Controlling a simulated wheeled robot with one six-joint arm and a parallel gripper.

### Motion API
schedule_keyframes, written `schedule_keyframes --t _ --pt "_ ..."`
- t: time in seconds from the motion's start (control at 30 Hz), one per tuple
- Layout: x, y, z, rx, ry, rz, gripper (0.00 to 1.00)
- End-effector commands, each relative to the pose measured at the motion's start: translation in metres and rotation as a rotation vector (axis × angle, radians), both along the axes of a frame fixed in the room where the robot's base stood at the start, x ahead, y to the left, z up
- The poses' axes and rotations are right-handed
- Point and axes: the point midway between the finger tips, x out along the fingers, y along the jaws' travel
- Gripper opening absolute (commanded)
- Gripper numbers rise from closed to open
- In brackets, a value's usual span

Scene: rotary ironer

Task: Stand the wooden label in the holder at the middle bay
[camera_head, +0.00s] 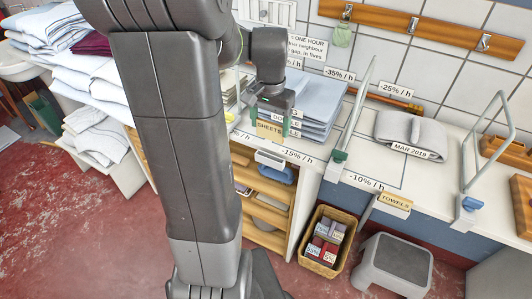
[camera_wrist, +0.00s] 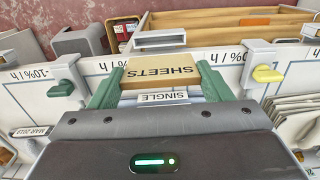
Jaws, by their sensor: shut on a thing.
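The wooden label marked SHEETS (camera_head: 268,130) is held between the green fingers of my gripper (camera_head: 270,112), in front of the stack of folded linen in the middle bay. In the wrist view the label (camera_wrist: 160,74) lies between the two fingers (camera_wrist: 160,88), its lettering upside down. A pale grey holder (camera_head: 270,158) is on the counter's front edge, just below and apart from the label in the head view. The holder also shows in the wrist view (camera_wrist: 160,38), beyond the label.
Folded linen (camera_head: 312,92) with paper tags is stacked behind the gripper. A divider with a green clip (camera_head: 338,158) stands to the right. A TOWELS label (camera_head: 396,201) is in the right bay's holder. A basket (camera_head: 325,248) and grey stool (camera_head: 395,262) are on the floor.

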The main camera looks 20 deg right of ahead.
Motion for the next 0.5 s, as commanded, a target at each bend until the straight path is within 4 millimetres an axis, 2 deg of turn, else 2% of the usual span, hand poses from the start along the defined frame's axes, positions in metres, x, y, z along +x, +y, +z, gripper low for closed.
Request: schedule_keyframes --t 0.2,0.5 --pt "-0.002 0.0 -0.041 0.003 0.007 -0.004 0.51" --pt "-0.002 0.0 -0.076 0.003 0.006 -0.003 0.51"
